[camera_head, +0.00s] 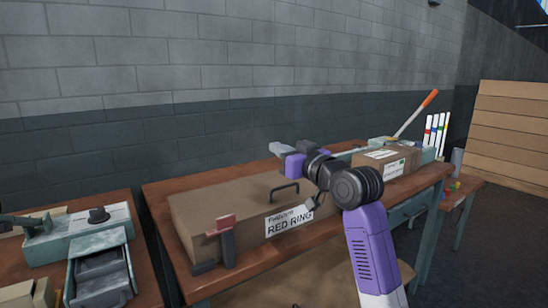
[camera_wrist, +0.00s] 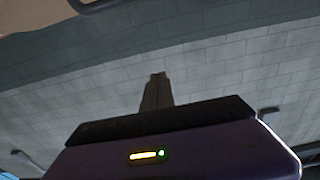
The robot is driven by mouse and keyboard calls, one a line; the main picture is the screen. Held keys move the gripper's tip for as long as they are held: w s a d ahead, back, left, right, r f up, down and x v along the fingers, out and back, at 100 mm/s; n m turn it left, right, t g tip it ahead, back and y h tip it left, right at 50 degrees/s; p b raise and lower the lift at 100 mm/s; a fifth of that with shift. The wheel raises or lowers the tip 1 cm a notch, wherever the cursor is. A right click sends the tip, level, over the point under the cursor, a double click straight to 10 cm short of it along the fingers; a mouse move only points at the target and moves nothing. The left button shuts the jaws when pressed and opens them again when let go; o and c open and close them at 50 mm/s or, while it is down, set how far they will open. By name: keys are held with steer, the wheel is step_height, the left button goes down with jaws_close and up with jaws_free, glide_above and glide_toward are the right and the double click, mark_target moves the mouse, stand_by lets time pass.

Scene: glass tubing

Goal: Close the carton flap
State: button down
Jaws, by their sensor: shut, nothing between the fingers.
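A long brown box (camera_head: 215,205) with a black handle and a label reading "RED RING" lies on the wooden workbench. A smaller brown carton (camera_head: 397,158) with white labels sits to its right, beyond my arm. I cannot make out a raised flap on either one. My gripper (camera_head: 276,149) is above the far side of the long box, to the left of the smaller carton, and partly hidden by its own wrist. In the wrist view, my gripper's fingers (camera_wrist: 157,84) are together and empty, against the grey block wall.
A red-topped clamp (camera_head: 224,235) stands at the long box's front left. An orange-handled lever (camera_head: 428,99) and several coloured-band white tubes (camera_head: 435,130) stand at the right. A grey-green machine (camera_head: 85,235) occupies the left bench. The block wall runs behind.

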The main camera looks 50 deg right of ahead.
mark_target(289, 202)
steer(key=s+f+t+b, duration=0.1)
steer(key=f+b, duration=0.1)
steer(key=b, duration=0.2)
steer(key=s+f+t+b, duration=0.1)
steer(key=f+t+b, duration=0.1)
steer(key=f+b, duration=0.1)
steer(key=s+a+f+t+h+b, duration=0.1)
steer(key=f+b, duration=0.2)
steer(key=b, duration=0.2)
steer(key=shift+s, duration=0.3)
steer(key=f+b, duration=0.1)
steer(key=b, duration=0.1)
steer(key=shift+s+a+f+b, duration=0.1)
steer(key=shift+s+f+b, duration=0.2)
steer(key=shift+f+b, duration=0.05)
steer(key=shift+f, duration=0.1)
